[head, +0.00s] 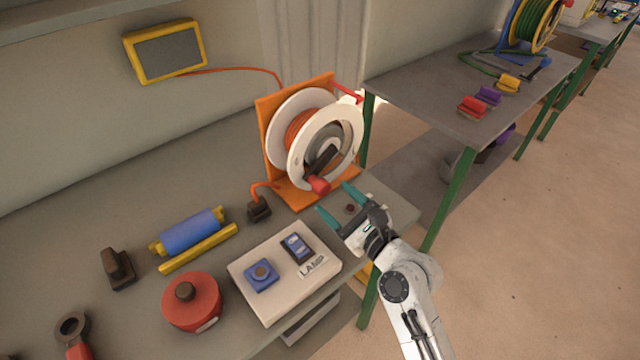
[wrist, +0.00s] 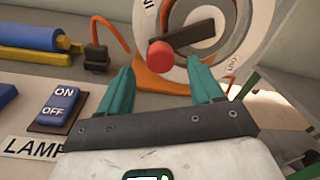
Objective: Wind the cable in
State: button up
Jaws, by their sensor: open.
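The cable reel (head: 312,140) stands on an orange base at the right part of the bench, its orange cable (head: 297,125) wound between white discs. A dark crank with a red knob (head: 318,186) sits on the reel's front; the knob also shows in the wrist view (wrist: 160,55). The words IN and OUT are marked on the disc. A dark plug (head: 259,208) hangs on a short orange cable end at the reel's left, resting on the bench. My gripper (head: 336,201) is open and empty, its green fingers just in front of and below the red knob, apart from it.
A white panel (head: 255,295) labelled LAMP, with an ON/OFF switch (head: 297,247), lies left of my gripper. A yellow-framed screen (head: 165,51) hangs on the wall.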

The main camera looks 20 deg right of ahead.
aim_at(326, 191)
jog(key=x, duration=0.5)
jog(key=shift+w+a, duration=0.1)
jog(key=shift+w, duration=0.3)
grip_shut()
dwell(0.4)
